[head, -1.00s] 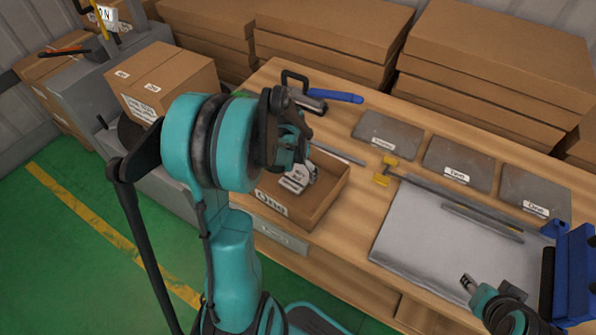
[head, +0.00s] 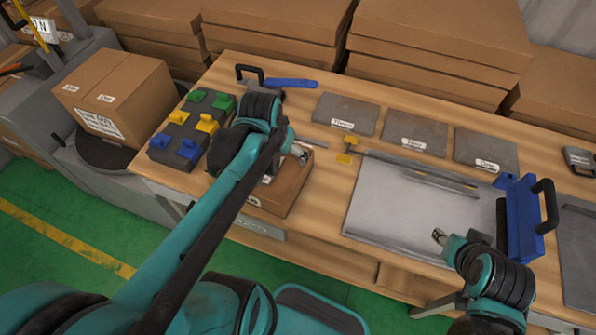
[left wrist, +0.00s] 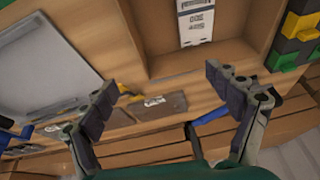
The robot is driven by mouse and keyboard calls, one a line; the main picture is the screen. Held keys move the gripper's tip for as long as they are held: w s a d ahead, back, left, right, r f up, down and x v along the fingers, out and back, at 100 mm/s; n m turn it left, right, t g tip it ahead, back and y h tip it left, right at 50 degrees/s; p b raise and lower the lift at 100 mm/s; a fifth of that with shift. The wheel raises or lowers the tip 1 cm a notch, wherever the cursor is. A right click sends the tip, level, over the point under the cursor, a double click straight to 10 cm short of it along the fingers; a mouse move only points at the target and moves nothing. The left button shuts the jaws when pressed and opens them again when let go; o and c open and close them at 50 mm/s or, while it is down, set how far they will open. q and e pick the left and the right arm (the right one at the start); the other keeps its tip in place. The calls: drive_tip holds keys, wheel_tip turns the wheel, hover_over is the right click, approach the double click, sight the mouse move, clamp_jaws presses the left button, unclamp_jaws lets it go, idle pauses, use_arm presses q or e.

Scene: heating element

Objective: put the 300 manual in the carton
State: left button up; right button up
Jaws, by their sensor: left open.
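A white manual (left wrist: 196,22) with dark print lies in an open brown box (left wrist: 263,22) in the left wrist view; its number is not clearly legible. In the head view this box (head: 290,190) stands on the workbench, mostly behind my left arm, which hides nearly all of the manual. My left gripper (head: 300,153) is above the box's right rear part, open and empty; its spread fingers (left wrist: 163,92) show in the wrist view, apart from the manual. A brown carton (head: 115,90) with white labels stands at the left. My right gripper (head: 440,236) is over the metal sheet's front edge; its jaws are too small to judge.
A rack of green, yellow and blue blocks (head: 190,130) stands left of the open box. Three grey plates (head: 415,134) lie at the back. A metal sheet (head: 400,205) and a blue handled clamp (head: 520,220) are at the right. Stacked cardboard (head: 435,45) lines the back.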

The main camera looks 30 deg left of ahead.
use_arm(q)
drive_tip(key=s+d+r+t, duration=0.1)
drive_tip(key=s+d+t, duration=0.2)
drive_tip(key=s+d, duration=0.2)
drive_tip(key=d, duration=0.3)
drive_tip(key=shift+s+d+r+h, duration=0.2)
drive_tip(key=shift+s+r+h, duration=0.1)
idle(0.8)
